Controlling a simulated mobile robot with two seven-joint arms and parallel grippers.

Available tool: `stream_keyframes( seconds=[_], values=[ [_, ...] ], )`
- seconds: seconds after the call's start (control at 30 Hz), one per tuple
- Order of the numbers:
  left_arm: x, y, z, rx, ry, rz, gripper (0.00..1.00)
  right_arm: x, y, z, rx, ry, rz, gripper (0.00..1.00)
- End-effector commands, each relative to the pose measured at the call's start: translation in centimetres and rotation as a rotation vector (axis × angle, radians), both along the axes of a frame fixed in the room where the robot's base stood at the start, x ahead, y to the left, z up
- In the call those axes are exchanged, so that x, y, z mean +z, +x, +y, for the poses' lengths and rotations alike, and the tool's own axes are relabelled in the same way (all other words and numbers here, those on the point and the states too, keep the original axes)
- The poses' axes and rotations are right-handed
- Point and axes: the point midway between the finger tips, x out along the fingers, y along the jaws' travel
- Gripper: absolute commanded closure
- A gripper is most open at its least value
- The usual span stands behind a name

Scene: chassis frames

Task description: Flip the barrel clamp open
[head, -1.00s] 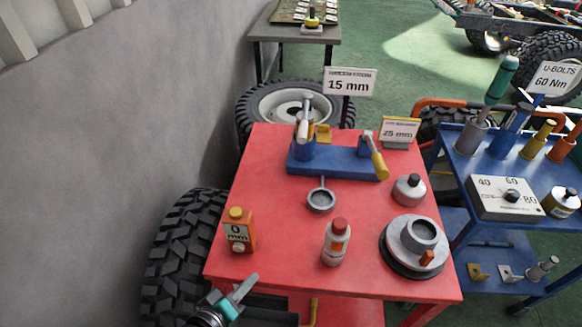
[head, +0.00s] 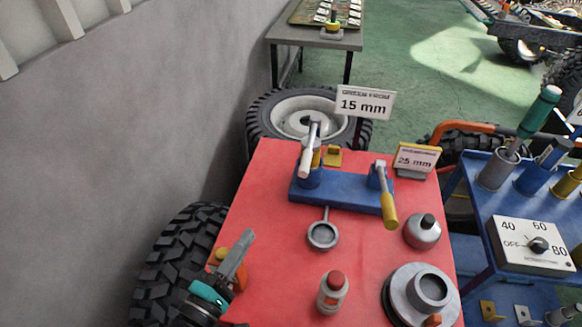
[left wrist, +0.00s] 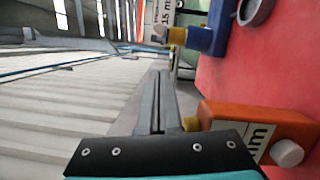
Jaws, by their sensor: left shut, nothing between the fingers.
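A blue fixture (head: 340,193) sits at the back of the red table and carries two levers. Its left lever (head: 310,150) has a pale grey handle leaning over a blue post. Its right lever (head: 388,205) has a yellow handle slanting down toward the front. I cannot tell from the frames which part is the barrel clamp. My left gripper (head: 240,252) is shut and empty at the table's front left, apart from the fixture. In the left wrist view its fingers (left wrist: 158,85) lie together, with part of the blue fixture (left wrist: 207,38) at upper right. My right gripper is not in view.
An orange gauge box (left wrist: 255,130) is close beside my left fingers, partly hidden in the head view. A grey ring tool (head: 322,235), a red-capped bottle (head: 333,292), a round grey device (head: 425,292) and a grey canister (head: 422,233) stand on the table (head: 270,215). A wall is left.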

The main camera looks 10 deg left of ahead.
Motion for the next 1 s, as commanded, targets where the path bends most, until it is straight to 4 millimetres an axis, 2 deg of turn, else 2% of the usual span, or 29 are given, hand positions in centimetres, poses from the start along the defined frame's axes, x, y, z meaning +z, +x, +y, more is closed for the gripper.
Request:
stream_keyframes(
  seconds=[0.17, 0.27, 0.43, 1.0],
  values=[
    [0.1, 1.0, -0.2, 0.001, 0.000, -0.003, 1.00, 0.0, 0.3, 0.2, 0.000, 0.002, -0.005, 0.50],
    [0.2, 2.3, -0.5, 0.001, 0.000, -0.005, 1.00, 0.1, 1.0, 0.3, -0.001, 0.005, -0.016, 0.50],
    [0.4, 5.1, -1.2, 0.001, 0.000, -0.004, 1.00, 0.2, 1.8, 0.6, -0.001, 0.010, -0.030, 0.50],
    [0.8, 14.6, -3.5, 0.001, 0.000, -0.004, 1.00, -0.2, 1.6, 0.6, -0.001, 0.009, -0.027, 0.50]
  ],
)
